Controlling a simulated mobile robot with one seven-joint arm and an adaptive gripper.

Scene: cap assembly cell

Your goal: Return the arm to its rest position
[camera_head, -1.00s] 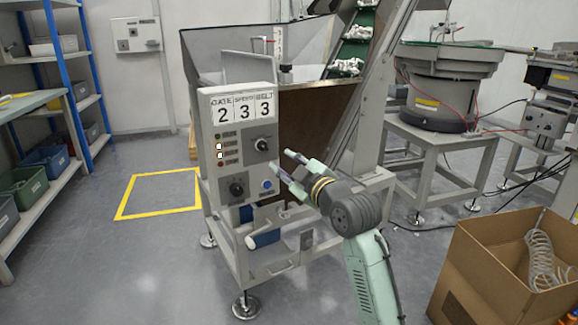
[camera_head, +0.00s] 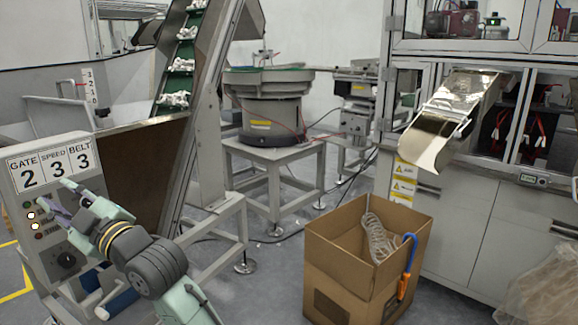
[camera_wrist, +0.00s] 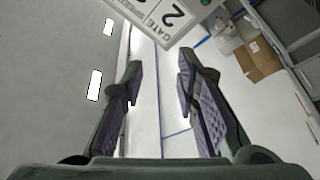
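My gripper (camera_head: 56,195) is in front of the control panel (camera_head: 40,228) of the hopper machine, at the lower left of the head view. The arm reaches up from the bottom edge. In the wrist view my gripper (camera_wrist: 160,85) has its two dark fingers spread apart with nothing between them. The panel's top corner (camera_wrist: 175,22) shows beyond the fingertips, with a gap to them. In the head view I cannot tell the distance between fingertips and panel.
An open cardboard box (camera_head: 335,270) holding a clear coiled hose and a blue-orange tool stands on the floor at the right. A bowl feeder (camera_head: 265,115) stands behind. A cabinet with a metal chute (camera_head: 440,130) is at the right. Grey floor lies between panel and box.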

